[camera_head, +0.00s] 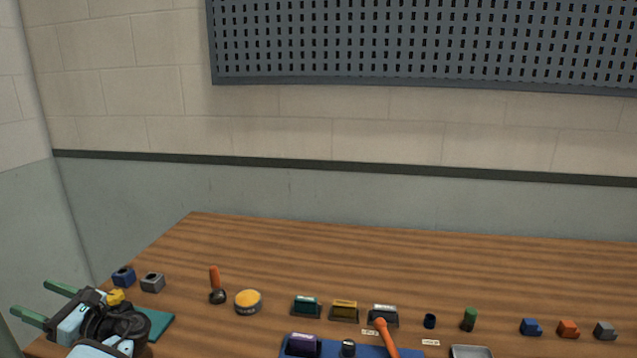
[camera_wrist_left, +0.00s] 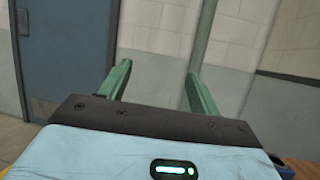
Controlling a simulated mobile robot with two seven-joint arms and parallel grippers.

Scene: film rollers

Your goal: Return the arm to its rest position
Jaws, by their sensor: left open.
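My left gripper (camera_head: 44,304) is at the lower left of the head view, over the left end of the table. Its two green fingers point left and stand apart, with nothing between them. In the left wrist view the open fingers (camera_wrist_left: 158,85) point toward a wall and a blue door, with empty space between them. My right gripper is in neither view.
The wooden table (camera_head: 400,262) holds a row of small parts. A blue block (camera_head: 123,276) and a grey block (camera_head: 153,282) lie near my left gripper. A round yellow-topped tin (camera_head: 248,301) and an orange-handled tool (camera_head: 215,281) are further right. The table's back is clear.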

